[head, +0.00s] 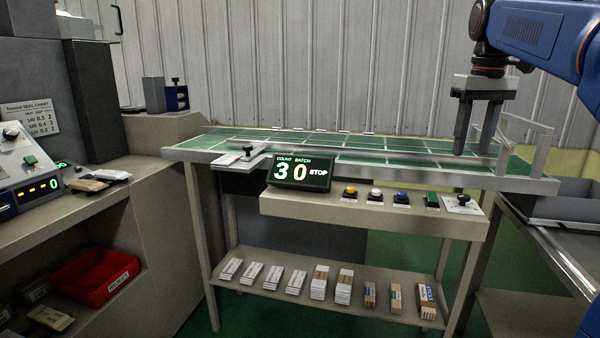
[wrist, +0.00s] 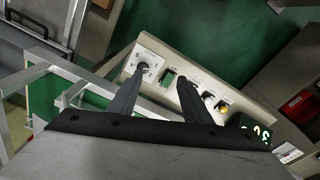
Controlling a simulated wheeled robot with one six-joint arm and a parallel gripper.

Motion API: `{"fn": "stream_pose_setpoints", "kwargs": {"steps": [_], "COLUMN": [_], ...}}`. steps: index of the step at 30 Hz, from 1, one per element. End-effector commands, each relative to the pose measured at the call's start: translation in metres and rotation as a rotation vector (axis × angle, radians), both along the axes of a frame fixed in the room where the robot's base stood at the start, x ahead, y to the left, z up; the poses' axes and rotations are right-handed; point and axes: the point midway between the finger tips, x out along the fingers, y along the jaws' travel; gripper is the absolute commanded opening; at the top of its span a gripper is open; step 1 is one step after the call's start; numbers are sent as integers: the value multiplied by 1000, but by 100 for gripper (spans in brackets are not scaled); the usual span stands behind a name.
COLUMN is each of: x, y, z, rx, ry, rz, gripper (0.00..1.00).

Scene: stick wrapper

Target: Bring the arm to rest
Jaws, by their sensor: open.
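My gripper (head: 473,152) hangs from my blue arm at the upper right of the head view, fingers pointing down. It is over the right end of the green conveyor table (head: 385,165). The two fingers are apart with nothing between them. In the wrist view my gripper (wrist: 162,72) shows its two dark fingers spread. Beyond them lies the control panel (wrist: 180,82) with its selector knob, green switch and round buttons.
A display (head: 300,173) reads "30" and "STOP". A metal guard frame (head: 530,140) stands at the table's right end, close to my gripper. Stacks of sticks (head: 318,283) lie on the lower shelf. A red bin (head: 95,277) sits at left.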

Motion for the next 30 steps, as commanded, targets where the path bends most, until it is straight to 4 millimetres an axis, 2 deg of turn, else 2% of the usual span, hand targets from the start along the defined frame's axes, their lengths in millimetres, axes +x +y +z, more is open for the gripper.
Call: {"fn": "stream_pose_setpoints", "kwargs": {"steps": [1, 8, 14, 20, 30], "x": [-13, -61, -106, -153, -229], "y": [8, 40, 63, 82, 106], "z": [-8, -54, -102, -158, -266], "rx": [-2, -7, -6, 2, 26], "ry": [-13, -80, -138, -198, -294], "rz": [-1, -20, -37, -54, -81], "gripper": [44, 44, 44, 44, 44]}}
